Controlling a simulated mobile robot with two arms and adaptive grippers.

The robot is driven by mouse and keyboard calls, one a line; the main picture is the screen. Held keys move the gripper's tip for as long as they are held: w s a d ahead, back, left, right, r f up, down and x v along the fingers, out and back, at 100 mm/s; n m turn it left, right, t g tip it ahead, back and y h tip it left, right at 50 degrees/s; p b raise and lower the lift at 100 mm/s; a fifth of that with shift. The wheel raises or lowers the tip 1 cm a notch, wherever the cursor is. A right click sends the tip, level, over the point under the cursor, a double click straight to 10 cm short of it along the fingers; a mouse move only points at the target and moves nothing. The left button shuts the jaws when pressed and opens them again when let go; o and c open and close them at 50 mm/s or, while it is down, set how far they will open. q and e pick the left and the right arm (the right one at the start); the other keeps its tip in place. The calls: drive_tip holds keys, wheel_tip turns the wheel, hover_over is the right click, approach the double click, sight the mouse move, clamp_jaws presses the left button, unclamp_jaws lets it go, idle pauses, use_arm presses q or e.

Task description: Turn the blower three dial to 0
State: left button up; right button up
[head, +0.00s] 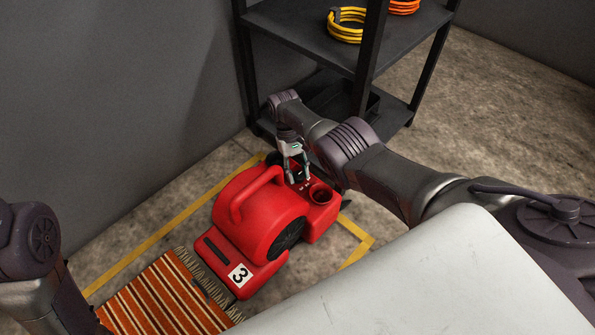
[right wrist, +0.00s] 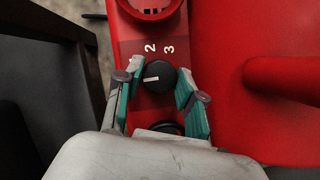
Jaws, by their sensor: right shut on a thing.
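The red blower (head: 262,215) with a "3" label stands on the floor in the head view. Its black dial (right wrist: 157,77) shows in the right wrist view on a dark red panel, with a white pointer line lying toward the left. The numbers 2 and 3 are readable above the dial; a further mark at the left fingertip is mostly hidden. My right gripper (head: 297,177) reaches down onto the panel. My left gripper is out of view.
A round red opening (head: 320,193) is beside the dial panel. A striped orange rug (head: 165,300) lies at the blower's front. A black shelf (head: 300,30) with coiled yellow (head: 347,24) and orange hoses stands behind. Yellow tape (head: 165,228) marks the floor.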

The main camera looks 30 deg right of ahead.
drive_tip(key=o, duration=1.1)
drive_tip(key=shift+o, duration=0.2)
drive_tip(key=v, duration=1.2)
